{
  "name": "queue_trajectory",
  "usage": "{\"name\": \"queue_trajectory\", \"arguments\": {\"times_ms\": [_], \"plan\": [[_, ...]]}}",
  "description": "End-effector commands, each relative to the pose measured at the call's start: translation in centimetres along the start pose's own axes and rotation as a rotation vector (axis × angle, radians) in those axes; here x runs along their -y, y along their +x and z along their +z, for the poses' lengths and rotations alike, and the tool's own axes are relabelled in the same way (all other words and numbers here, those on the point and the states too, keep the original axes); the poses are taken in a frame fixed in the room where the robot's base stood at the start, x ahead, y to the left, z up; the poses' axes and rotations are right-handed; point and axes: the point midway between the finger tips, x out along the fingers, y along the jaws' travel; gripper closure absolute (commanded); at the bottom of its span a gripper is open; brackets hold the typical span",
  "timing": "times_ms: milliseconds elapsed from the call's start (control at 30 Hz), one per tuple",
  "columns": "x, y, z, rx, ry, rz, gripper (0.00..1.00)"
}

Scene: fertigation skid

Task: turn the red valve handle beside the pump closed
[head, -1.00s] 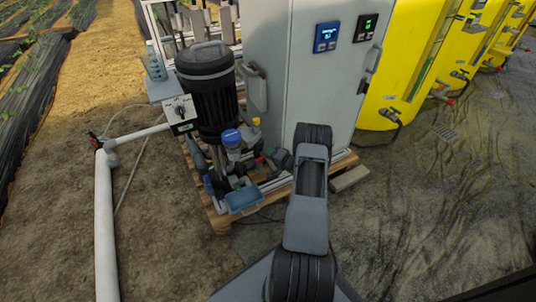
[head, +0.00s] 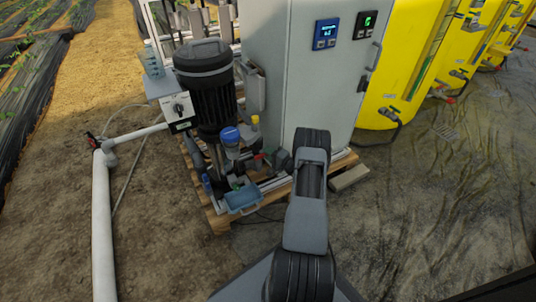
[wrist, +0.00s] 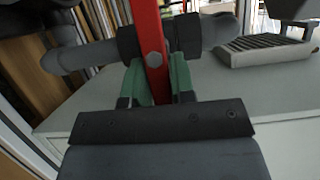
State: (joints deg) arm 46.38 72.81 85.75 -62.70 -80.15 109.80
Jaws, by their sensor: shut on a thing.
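The red valve handle (wrist: 148,35) is a flat red bar running up the middle of the wrist view, with a bolt partway along it. Its lower end lies between the green-tipped fingers of my gripper (wrist: 158,84), which are shut on it. A grey pipe with dark fittings (wrist: 131,42) crosses behind the handle. In the head view, the handle shows only as a small red patch (head: 260,159) beside the pump (head: 206,85), and my gripper there is small and partly hidden by my arm.
A grey control cabinet (head: 285,75) stands right behind the valve area. Small bottles and a blue tray (head: 242,197) crowd the wooden pallet (head: 217,222). A white pipe (head: 101,220) lies at left. Yellow tanks (head: 395,70) stand at right, with open ground before them.

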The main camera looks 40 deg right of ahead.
Motion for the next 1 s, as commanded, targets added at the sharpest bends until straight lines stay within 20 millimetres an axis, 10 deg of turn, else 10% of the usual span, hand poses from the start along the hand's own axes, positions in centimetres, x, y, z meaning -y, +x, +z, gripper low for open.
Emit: {"name": "queue_trajectory", "arguments": {"times_ms": [167,200,400,733,1000], "plan": [[0.0,0.0,0.0,-0.001,0.001,0.000,1.00],[0.0,0.0,0.0,-0.001,0.001,0.000,0.75],[0.0,0.0,0.0,-0.001,0.000,0.000,0.56],[0.1,-0.6,-0.1,-0.002,-0.001,0.001,0.55],[0.3,-5.2,-0.1,-0.006,0.002,0.001,0.55]]}}
